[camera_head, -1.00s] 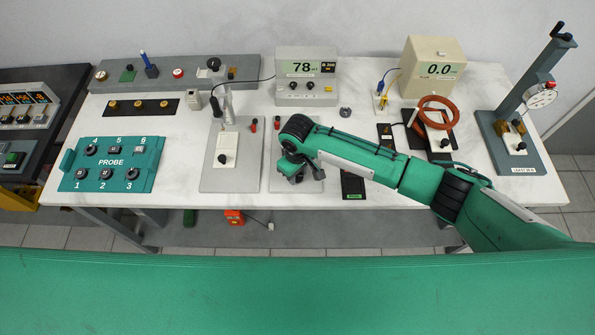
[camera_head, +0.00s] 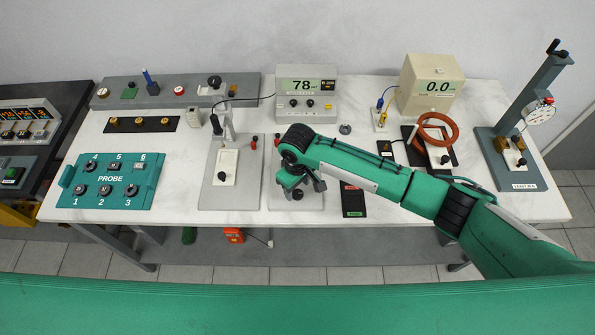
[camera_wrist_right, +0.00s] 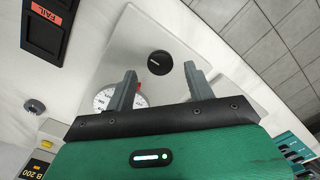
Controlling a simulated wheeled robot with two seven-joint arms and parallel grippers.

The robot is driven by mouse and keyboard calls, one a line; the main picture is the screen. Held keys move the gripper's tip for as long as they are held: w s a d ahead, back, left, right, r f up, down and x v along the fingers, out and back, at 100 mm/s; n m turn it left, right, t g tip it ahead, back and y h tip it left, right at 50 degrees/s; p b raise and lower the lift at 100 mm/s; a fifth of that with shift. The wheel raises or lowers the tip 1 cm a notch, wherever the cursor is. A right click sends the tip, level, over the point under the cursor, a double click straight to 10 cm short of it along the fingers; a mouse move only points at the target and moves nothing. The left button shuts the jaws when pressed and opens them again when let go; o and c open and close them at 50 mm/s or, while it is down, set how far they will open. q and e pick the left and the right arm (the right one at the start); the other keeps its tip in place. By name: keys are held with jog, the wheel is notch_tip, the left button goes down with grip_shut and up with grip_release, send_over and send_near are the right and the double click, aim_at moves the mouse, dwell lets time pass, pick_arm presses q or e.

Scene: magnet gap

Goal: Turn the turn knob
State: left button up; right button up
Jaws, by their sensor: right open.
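In the right wrist view, a round black turn knob (camera_wrist_right: 159,63) with a white pointer line sits on a light grey plate (camera_wrist_right: 132,38). My right gripper (camera_wrist_right: 160,75) is open, with one finger on each side of the knob in that picture. The knob appears just beyond the fingertips, and I see no contact. A white dial (camera_wrist_right: 104,98) with a red mark is partly hidden behind the left finger. In the head view, my right gripper (camera_head: 299,190) points down over the plate (camera_head: 280,203) and hides the knob. My left gripper is not in view.
A black pass/fail box (camera_head: 353,203) lies right of the plate. A grey board with a clamp stand (camera_head: 225,200) is to its left. The meter reading 78 (camera_head: 307,85) stands behind. The table's front edge is close to the plate.

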aim_at(297, 193)
notch_tip(297, 193, up, 11)
jog(key=b, duration=0.2)
dwell(0.8)
